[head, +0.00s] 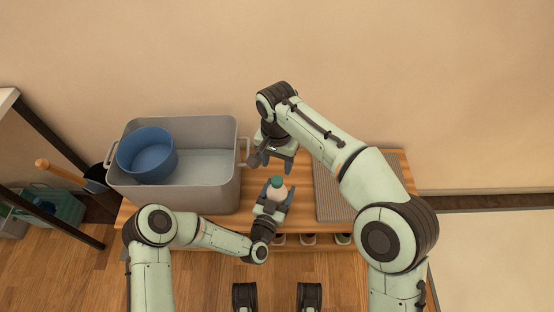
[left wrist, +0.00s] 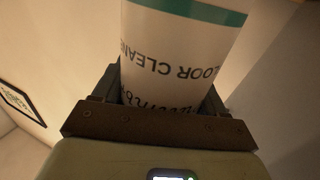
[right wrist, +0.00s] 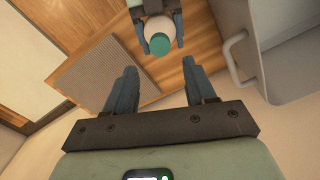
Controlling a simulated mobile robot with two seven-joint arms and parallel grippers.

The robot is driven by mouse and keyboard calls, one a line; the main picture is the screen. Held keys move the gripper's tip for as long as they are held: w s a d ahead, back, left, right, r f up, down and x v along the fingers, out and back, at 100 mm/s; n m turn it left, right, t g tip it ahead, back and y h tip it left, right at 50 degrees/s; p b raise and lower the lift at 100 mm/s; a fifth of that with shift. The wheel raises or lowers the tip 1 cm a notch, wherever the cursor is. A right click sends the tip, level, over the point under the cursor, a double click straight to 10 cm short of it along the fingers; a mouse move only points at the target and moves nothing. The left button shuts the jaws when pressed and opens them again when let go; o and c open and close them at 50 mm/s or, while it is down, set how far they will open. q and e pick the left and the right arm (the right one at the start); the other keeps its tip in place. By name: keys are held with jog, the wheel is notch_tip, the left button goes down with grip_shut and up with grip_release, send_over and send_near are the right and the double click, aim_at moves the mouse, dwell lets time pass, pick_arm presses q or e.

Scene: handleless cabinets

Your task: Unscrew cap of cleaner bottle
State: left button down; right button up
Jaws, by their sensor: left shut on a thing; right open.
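The cleaner bottle (head: 274,192) is white with a teal cap (head: 278,182). My left gripper (head: 274,199) is shut around its body near the front edge of the bench. In the left wrist view the bottle (left wrist: 180,60) fills the jaws, with "FLOOR CLEANER" lettering and a teal band. My right gripper (head: 271,164) is open and empty, behind the bottle and apart from it in the head view. In the right wrist view the cap (right wrist: 160,43) shows beyond the open fingers (right wrist: 160,92), on top of the bottle. The bottle's base is hidden.
A grey tub (head: 215,192) with a blue bucket (head: 147,157) in it stands left of the bottle. A ribbed grey mat (head: 328,190) lies on the wooden bench (head: 305,170) to the right. Several bottles or shoes show dimly below the bench's front edge.

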aim_at(277, 180)
notch_tip(277, 180, down, 8)
jog(key=shift+r, duration=0.1)
dwell(0.4)
